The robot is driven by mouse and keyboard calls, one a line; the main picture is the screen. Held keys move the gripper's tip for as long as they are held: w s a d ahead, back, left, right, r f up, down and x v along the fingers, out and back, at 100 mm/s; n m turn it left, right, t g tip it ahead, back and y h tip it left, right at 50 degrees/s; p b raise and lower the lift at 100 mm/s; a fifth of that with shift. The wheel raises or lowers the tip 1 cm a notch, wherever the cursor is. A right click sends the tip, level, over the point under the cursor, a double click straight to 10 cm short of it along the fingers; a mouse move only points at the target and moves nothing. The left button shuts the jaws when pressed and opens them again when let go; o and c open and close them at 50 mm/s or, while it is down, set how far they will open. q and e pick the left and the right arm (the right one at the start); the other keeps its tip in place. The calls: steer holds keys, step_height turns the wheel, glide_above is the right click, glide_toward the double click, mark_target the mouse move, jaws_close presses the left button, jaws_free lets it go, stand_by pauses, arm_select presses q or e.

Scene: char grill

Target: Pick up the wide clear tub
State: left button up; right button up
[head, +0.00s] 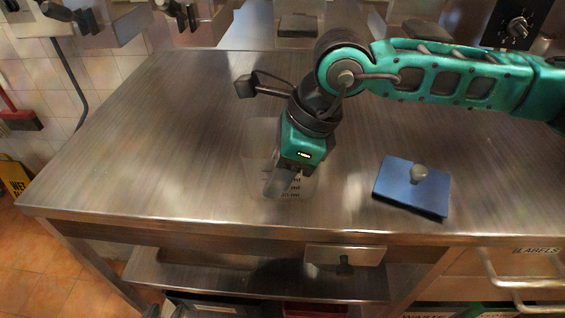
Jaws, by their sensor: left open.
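The wide clear tub (257,150) stands on the steel table, left of the picture's middle, with dark markings low on its front right side. My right gripper (278,182), on the teal arm from the right, points down at the tub and overlaps it. One grey finger shows in front of or inside the tub; I cannot tell which. The other finger is hidden, so I cannot tell whether it grips the tub. At the bottom edge, dark tips of my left gripper (166,312) show apart and empty, low in front of the table.
A blue plate with a grey knob (399,188) lies on the steel table (150,130) right of the tub. The tabletop's left side is clear. A shelf (230,281) runs below. Drawers with handles (525,282) are at lower right.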

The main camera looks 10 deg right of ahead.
steer(key=shift+f+b, duration=0.25)
steer(key=shift+b, duration=0.3)
stand_by(0.4)
jaws_close()
stand_by(0.3)
